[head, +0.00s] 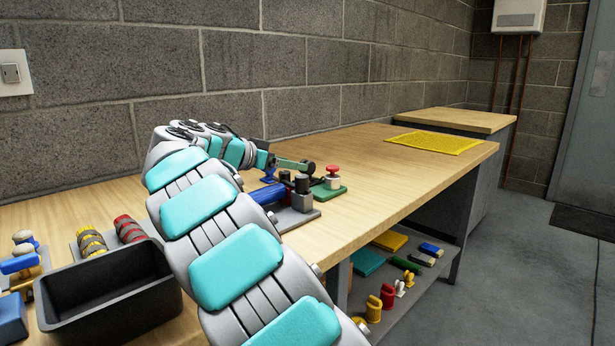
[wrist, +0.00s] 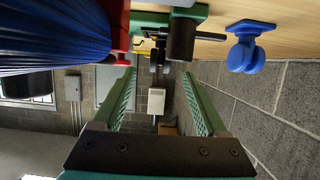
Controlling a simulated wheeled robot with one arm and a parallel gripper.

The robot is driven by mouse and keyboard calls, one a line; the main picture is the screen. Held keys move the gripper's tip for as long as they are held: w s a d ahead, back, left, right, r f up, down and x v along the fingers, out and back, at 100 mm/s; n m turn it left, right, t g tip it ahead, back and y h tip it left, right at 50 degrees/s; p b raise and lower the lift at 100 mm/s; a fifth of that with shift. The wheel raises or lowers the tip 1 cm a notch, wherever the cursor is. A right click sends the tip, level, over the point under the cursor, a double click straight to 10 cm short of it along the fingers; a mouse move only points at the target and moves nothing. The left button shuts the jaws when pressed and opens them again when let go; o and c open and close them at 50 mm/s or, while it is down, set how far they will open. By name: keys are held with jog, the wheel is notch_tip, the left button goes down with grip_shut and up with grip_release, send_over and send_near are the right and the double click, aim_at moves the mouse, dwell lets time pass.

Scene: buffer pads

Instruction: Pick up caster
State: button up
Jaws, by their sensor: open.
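A blue piece shaped like a caster (wrist: 245,50), with a flat base and a round wheel-like part, stands on the bench near the wall, at the upper right in the wrist view. In the head view a blue piece (head: 262,160) that looks like the same one is partly hidden by my arm. My gripper (head: 308,167) is low over the bench, close to that piece. In the wrist view my gripper (wrist: 158,75) is open, its two green fingers apart with nothing held between them. The blue piece is outside the fingers, beside the right one.
A blue cylinder on a grey plate (head: 298,215) and a red knob (head: 333,169) on a green plate (head: 329,191) crowd my gripper. A black bin (head: 108,300) stands at left. A yellow mat (head: 437,142) lies farther back. The bench between is clear.

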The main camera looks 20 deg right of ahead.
jog(key=x, duration=0.7)
jog(key=shift+w+d+p, duration=0.1)
jog(key=shift+d+p, duration=0.1)
jog(key=shift+p, duration=0.2)
grip_shut()
dwell(0.3)
